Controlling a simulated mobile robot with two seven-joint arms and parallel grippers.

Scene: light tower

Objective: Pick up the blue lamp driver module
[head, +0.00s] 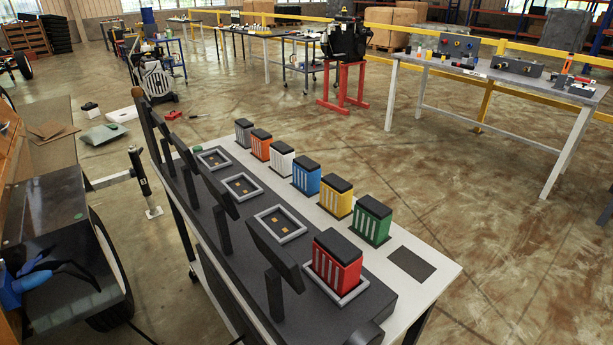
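The blue lamp driver module (306,177) is a ribbed blue block with a black top. It stands upright on a dark pad on the white bench top (440,272), in a row between the white module (281,161) and the yellow module (338,198). Nothing covers it and no gripper is near it. Neither of my grippers shows in the head view.
The row also holds grey (244,132), orange (261,145) and green (372,220) modules. A red module (337,263) sits in a framed socket on the dark base; three other sockets are empty. Dark tilted panels (275,250) rise along the left side. An empty dark pad (411,264) lies near the right corner.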

